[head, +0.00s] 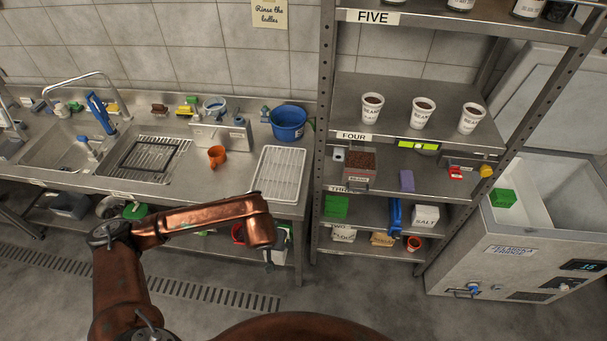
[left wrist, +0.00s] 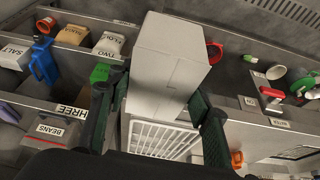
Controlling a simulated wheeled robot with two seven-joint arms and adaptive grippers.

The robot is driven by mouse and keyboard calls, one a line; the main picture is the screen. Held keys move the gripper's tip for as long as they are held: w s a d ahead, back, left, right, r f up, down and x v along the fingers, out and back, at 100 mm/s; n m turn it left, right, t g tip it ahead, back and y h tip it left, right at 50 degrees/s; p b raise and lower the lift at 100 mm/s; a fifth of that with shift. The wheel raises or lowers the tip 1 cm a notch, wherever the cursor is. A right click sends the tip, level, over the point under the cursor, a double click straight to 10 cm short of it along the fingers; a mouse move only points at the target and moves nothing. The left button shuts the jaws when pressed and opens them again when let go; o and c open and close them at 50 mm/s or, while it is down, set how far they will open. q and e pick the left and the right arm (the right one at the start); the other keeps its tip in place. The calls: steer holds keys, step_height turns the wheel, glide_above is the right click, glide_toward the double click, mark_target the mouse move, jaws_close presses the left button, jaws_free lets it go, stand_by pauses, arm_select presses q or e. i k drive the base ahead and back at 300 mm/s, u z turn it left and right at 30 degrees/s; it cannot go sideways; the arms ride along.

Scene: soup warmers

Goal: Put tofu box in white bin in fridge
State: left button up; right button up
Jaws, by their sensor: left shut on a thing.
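My left gripper (left wrist: 160,115) is shut on a plain white box (left wrist: 168,55), with a dark green finger on each side of it in the left wrist view. No lettering shows on the box, so I cannot confirm that it is the tofu. In the head view my left gripper (head: 270,260) hangs low in front of the sink counter, left of the shelves; my wrist largely hides what it holds. The fridge (head: 505,255) stands open at the right. A white bin (head: 525,188) inside it holds a green box (head: 503,197). My right gripper is not in view.
A metal shelf rack (head: 466,207) with cups, boxes and cans stands between the counter and the fridge. The counter carries a white rack (head: 278,172), a blue bucket (head: 288,124) and an orange cup (head: 217,155). The floor (head: 375,285) before the shelves is clear.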

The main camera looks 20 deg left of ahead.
mark_target(505, 221)
steer(key=k, duration=0.6)
steer(key=z, duration=0.85)
steer(key=i, duration=0.75)
steer(key=z, duration=1.55)
steer(key=i, duration=2.95)
steer(key=u, duration=1)
steer(key=i, duration=0.85)
steer(key=u, duration=1.2)
steer(key=i, duration=0.25)
steer(key=u, duration=0.2)
